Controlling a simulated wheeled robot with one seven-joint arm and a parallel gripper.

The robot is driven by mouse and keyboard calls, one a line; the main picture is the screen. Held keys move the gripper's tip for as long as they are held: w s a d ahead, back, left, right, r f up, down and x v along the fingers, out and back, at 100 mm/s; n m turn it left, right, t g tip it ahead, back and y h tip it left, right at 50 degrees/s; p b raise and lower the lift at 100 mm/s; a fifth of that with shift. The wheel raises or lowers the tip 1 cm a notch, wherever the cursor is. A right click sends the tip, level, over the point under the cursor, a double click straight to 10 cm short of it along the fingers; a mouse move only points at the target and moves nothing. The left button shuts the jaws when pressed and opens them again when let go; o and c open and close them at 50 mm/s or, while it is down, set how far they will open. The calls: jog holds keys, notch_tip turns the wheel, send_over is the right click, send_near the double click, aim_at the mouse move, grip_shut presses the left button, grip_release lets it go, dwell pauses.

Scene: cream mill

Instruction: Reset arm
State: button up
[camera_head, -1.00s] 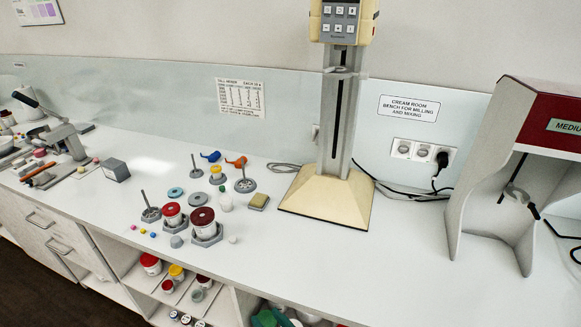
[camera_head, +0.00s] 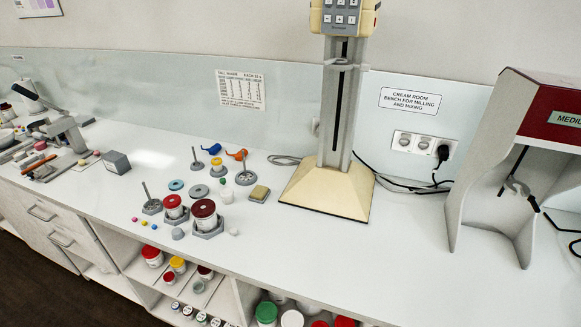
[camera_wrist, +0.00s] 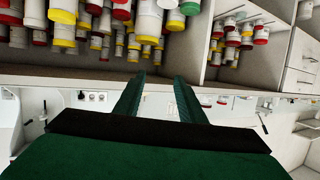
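My gripper (camera_wrist: 158,92) shows in the wrist view as two dark green fingers standing apart, with nothing between them. The wrist view is upside down, and the fingers point toward the bench front and its open shelves. No part of my arm is clearly visible in the head view. The bench top (camera_head: 290,245) carries a cream-coloured mill stand (camera_head: 330,188) and a red-topped grey machine (camera_head: 545,105).
Jars with dark red lids (camera_head: 204,208), small discs and posts stand on the bench left of centre. Shelves below hold several jars, including a green-lidded one (camera_head: 266,312). A bench press (camera_head: 65,130) stands far left. The bench front right of centre is clear.

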jog(key=shift+n+t, duration=0.3)
jog(key=shift+t, duration=0.2)
jog(key=s+r, duration=0.2)
jog(key=s, duration=0.1)
jog(key=s+a+r, duration=0.1)
jog(key=s, duration=0.1)
dwell(0.3)
